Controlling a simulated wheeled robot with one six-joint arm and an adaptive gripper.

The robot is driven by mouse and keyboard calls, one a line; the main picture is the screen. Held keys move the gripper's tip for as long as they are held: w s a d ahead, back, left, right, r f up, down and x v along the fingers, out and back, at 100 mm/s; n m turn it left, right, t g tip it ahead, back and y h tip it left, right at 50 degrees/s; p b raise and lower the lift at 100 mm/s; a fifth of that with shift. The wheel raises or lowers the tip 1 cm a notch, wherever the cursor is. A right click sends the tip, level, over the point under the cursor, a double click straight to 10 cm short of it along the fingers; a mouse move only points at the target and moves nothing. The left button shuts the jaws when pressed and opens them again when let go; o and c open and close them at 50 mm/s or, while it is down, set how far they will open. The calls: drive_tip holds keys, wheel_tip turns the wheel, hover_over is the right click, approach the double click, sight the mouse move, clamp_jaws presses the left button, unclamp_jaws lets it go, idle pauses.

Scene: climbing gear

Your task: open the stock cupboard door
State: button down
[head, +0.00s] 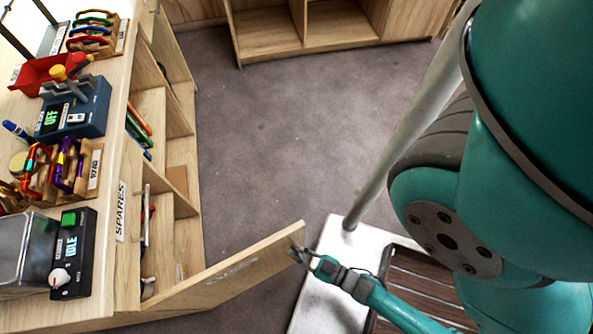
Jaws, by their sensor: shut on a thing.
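The stock cupboard door (225,274) is a pale wooden panel at the lower middle of the head view. It stands swung well out from the cupboard (183,208), and shelves show inside. A label on the door is too slanted to read. My gripper (299,252) is shut on the door at its free right end. The fingers hide the spot they hold, so I cannot tell handle from edge.
The worktop on the left holds a box showing OFF (75,112), a box showing IDLE (72,262) and racks of carabiners (78,172). Open shelving (310,30) stands at the back. Grey carpet (280,130) between them is clear.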

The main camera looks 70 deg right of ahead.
drive_tip(key=shift+s+a, duration=0.2)
drive_tip(key=shift+s, duration=0.15)
drive_tip(key=c, duration=1.2)
unclamp_jaws()
drive_tip(key=shift+d, duration=0.1)
drive_tip(key=s+a, duration=0.1)
drive_tip(key=s, duration=1.1)
drive_tip(key=shift+a, duration=0.4)
drive_tip(key=shift+w, duration=0.1)
clamp_jaws()
